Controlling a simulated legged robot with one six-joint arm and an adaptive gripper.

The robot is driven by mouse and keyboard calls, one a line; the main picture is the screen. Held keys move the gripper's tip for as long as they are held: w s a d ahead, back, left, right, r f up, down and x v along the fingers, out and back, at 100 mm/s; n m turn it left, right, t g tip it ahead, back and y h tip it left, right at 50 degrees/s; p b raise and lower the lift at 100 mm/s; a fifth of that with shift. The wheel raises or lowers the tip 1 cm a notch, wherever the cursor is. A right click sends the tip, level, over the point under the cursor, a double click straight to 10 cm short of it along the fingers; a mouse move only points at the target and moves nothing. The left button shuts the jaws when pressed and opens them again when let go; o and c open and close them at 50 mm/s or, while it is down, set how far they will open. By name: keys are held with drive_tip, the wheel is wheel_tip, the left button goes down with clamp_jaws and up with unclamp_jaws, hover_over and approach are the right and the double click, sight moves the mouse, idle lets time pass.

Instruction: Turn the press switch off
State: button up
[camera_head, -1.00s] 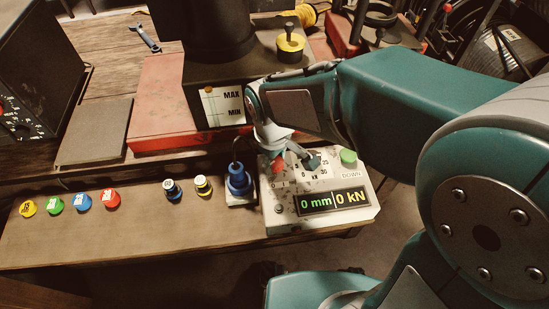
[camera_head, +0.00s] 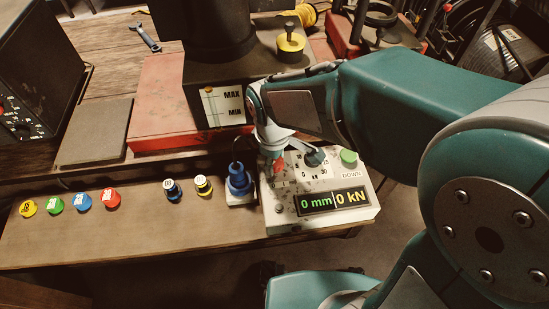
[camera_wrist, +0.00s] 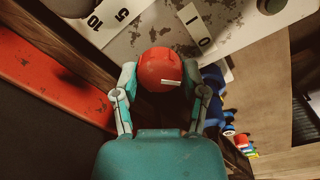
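The press switch is a red round knob (camera_wrist: 160,69) with a white mark, on the pale control box (camera_head: 361,212). In the wrist view it sits between the two fingers of my gripper (camera_wrist: 160,88), which press against its sides. The white mark points to the right in that view. A label plate with 0 and I (camera_wrist: 196,30) lies beside the knob. In the head view my gripper (camera_head: 274,158) reaches down over the box's left part and partly hides the red knob (camera_head: 278,167).
The box also carries a dark dial knob (camera_head: 315,157), a green DOWN button (camera_head: 349,157) and a display (camera_head: 334,200) reading 0 mm and 0 kN. A blue connector (camera_head: 238,181) stands close on the left. Several coloured caps (camera_head: 83,201) stand farther left on the bench.

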drive_tip(key=shift+o, duration=1)
wheel_tip(320, 180, up, 12)
drive_tip(key=shift+s+a, duration=0.25)
drive_tip(key=s+d+m+t, duration=0.2)
drive_tip(key=s+d+m, duration=0.2)
drive_tip(key=d+m, duration=0.3)
drive_tip(key=s+d+r+m+t, duration=0.1)
drive_tip(key=s+d+m+t, duration=0.2)
drive_tip(key=d, duration=0.9)
drive_tip(key=shift+s+d+m, duration=0.15)
drive_tip(key=shift+s+m, duration=0.4)
drive_tip(key=shift+m, duration=1.35)
